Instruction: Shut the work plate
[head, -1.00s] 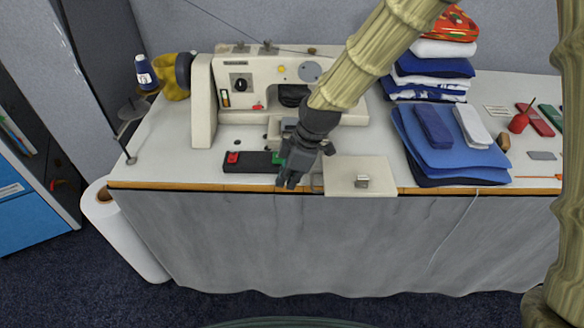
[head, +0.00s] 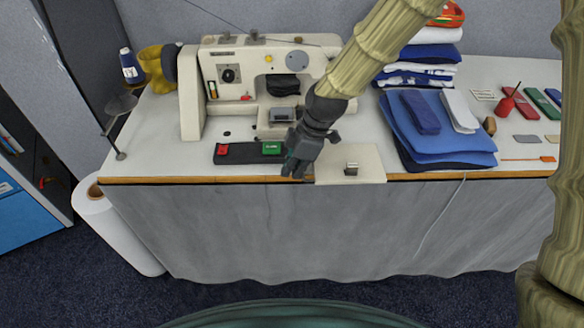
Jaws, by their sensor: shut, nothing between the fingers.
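The work plate (head: 368,174) is a flat cream square at the table's front edge, right of my gripper, with a small metal knob (head: 351,168) on top. It juts slightly past the wooden edge strip. My gripper (head: 295,172) is shut and empty, pointing down just left of the plate's left edge. I cannot tell whether it touches the plate. The cream sewing machine (head: 192,105) stands behind, with its needle area and metal bed parts (head: 283,114) partly beside my arm. My wrist hides some of the surface between the machine and the plate.
A black control strip with a red button (head: 223,149) and a green button (head: 271,148) lies left of my gripper. Blue folded cloths (head: 440,140) lie right of the plate. A lamp-like stand (head: 120,105) and blue thread cone (head: 131,67) are at the left.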

